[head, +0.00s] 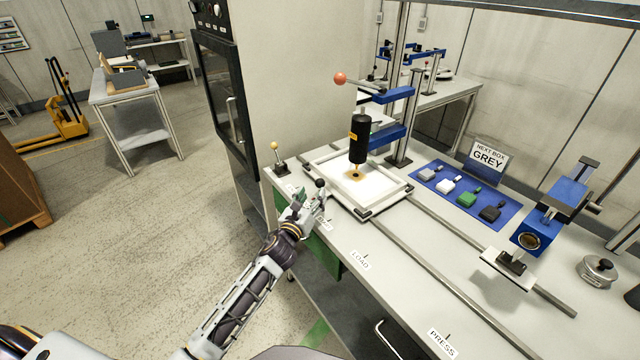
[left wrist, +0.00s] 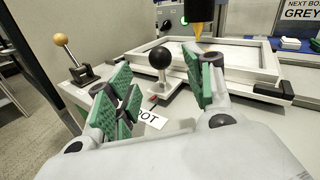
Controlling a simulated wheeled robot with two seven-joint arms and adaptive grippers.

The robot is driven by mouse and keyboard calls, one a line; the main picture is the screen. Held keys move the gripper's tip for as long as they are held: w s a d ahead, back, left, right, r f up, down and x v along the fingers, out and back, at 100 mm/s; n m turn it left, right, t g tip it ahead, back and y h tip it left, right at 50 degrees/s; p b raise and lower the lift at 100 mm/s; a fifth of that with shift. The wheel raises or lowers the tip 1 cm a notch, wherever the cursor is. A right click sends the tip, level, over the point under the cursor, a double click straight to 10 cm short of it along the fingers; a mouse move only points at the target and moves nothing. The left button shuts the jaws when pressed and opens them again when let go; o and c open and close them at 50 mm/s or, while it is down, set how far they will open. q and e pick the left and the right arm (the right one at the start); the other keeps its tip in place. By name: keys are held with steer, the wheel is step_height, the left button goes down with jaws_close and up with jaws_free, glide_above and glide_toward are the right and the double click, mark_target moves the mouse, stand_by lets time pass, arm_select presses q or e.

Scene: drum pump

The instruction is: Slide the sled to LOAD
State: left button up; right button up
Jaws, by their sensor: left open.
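The sled (head: 367,209) is a white square frame on rails, at the left end of the bench under a black cylinder with a brass nozzle. It also shows in the left wrist view (left wrist: 262,74). Its black ball knob (head: 320,183) stands at the near left corner. My left gripper (head: 309,207) is open at the knob. In the left wrist view the knob (left wrist: 160,57) stands between the green-padded fingers, with gaps on both sides. A label ending in "OT" (left wrist: 150,119) lies below it. The LOAD label (head: 360,260) is further right along the front edge. My right gripper is not in view.
A yellow-knobbed lever (head: 275,147) stands left of the sled. Rails (head: 440,235) run right to a blue press (head: 530,236); a PRESS label (head: 443,343) marks the front edge. A blue mat (head: 510,210) with several small blocks lies behind. The bench beside LOAD is clear.

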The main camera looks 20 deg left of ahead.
mark_target(318, 186)
arm_select(q)
steer(key=shift+w+d, duration=0.15)
steer(key=shift+w, duration=1.8)
steer(key=shift+w+d, duration=0.1)
steer(key=shift+w, duration=1.85)
jaws_close()
